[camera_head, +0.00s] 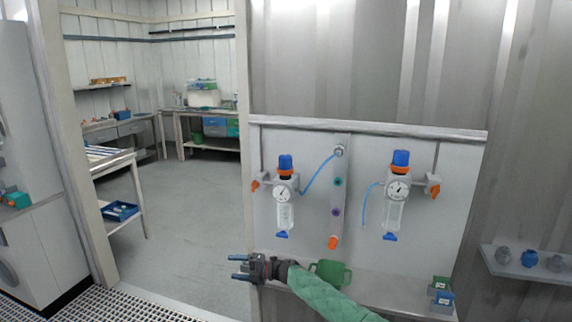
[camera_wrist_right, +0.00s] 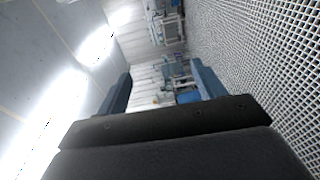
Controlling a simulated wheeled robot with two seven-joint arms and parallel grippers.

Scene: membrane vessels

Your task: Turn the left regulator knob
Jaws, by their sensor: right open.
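The left regulator hangs on the wall panel in the head view, with a blue knob (camera_head: 285,162) on an orange-red collar, a round gauge (camera_head: 283,193) below it and a clear bowl (camera_head: 284,217) under that. A second regulator with a blue knob (camera_head: 401,159) hangs to its right. My right gripper (camera_head: 238,268) is open and empty, low at the panel's left edge, pointing left, below the left regulator and apart from it. Its two blue fingers (camera_wrist_right: 205,78) also show in the right wrist view with nothing between them. My left gripper is not in view.
Blue tubing (camera_head: 318,178) runs from the left regulator to a middle strip of ports. Orange valve handles (camera_head: 255,185) stick out beside the regulators. A green mug (camera_head: 331,272) is on the ledge behind my right arm. Small boxes (camera_head: 441,293) sit at the ledge's right end. A doorway opens left.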

